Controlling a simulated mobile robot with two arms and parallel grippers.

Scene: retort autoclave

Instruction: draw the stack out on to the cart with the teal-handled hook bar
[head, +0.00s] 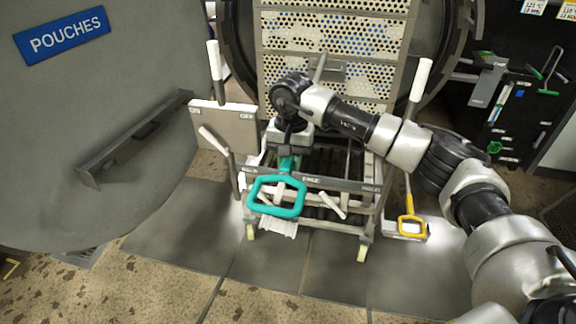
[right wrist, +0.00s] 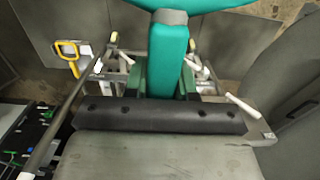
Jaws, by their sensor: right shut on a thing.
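The hook bar's teal loop handle (head: 276,195) hangs out over the front of the cart (head: 320,184). My right gripper (head: 288,152) is shut on the hook bar's teal stem just behind the loop; the stem (right wrist: 168,60) also shows in the right wrist view. The bar's hook end is hidden under my right arm. The stack of perforated trays (head: 335,22) stands in the round autoclave opening behind the cart, and a grey bracket (head: 322,70) is on its front. The cart's roller bed is empty where I see it. My left gripper is not in view.
The open autoclave door (head: 70,170) with a POUCHES sign fills the left. White-gripped upright levers (head: 421,80) flank the cart. A yellow-handled tool (head: 410,226) stands at the cart's right. A dark tool board (head: 515,100) is at the right. Floor before the cart is clear.

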